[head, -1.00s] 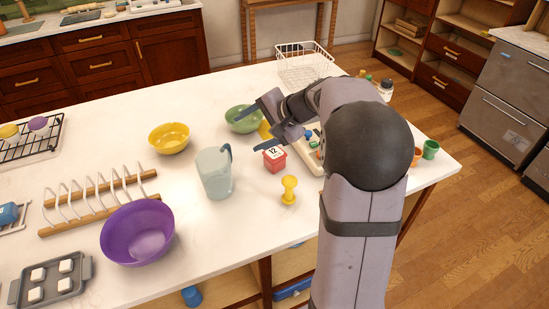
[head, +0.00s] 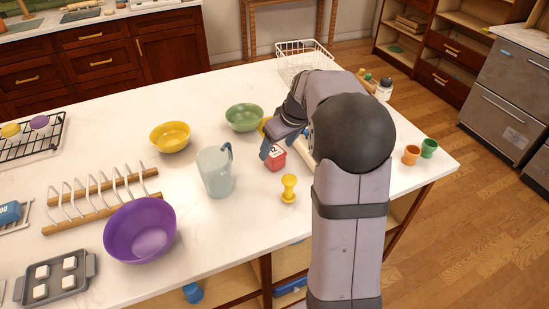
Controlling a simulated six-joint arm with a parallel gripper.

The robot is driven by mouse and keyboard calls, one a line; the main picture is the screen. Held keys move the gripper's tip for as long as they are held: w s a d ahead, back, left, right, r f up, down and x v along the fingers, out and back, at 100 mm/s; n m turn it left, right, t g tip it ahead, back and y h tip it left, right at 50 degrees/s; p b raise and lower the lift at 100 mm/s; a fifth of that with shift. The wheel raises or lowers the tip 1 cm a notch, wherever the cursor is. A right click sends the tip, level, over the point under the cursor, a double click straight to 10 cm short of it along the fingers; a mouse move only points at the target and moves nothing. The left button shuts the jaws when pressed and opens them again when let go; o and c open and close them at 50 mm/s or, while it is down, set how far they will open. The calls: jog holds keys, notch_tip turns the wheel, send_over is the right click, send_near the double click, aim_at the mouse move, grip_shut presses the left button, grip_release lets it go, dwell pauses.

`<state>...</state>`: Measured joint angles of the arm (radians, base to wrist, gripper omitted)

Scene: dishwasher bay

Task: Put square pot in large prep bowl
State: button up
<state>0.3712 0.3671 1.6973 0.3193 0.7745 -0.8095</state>
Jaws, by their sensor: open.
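The square pot (head: 275,160) is a small red box-like pot with a white label reading 12, standing on the white counter. My gripper (head: 271,149) is open and low over the pot, with one finger at its left upper edge. The other finger is hard to make out, and the gripper hides part of the pot's top. The large prep bowl seems to be the purple bowl (head: 140,231), the biggest one, at the front left of the counter. Its visible inside is empty.
A clear pitcher (head: 216,173) stands between the pot and the purple bowl. A yellow spool-shaped thing (head: 289,188) is in front of the pot. A green bowl (head: 244,117), a yellow bowl (head: 170,137), a wooden rack (head: 100,200) and a grey tray (head: 55,279) are also on the counter.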

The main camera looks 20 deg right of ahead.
aim_at(276, 152)
jog(key=shift+d+p+x, duration=0.15)
jog(key=shift+p+x, duration=0.5)
jog(key=shift+x, duration=1.05)
jog(key=shift+d+p+x, duration=0.2)
jog(key=shift+p+x, duration=0.4)
jog(key=shift+x, duration=1.1)
jog(key=shift+s, duration=0.1)
jog(key=c, duration=1.3)
jog(key=shift+r, duration=0.1)
jog(key=shift+c, duration=0.2)
notch_tip(276, 152, up, 10)
jog(key=shift+f+b, duration=0.1)
jog(key=shift+b, duration=0.95)
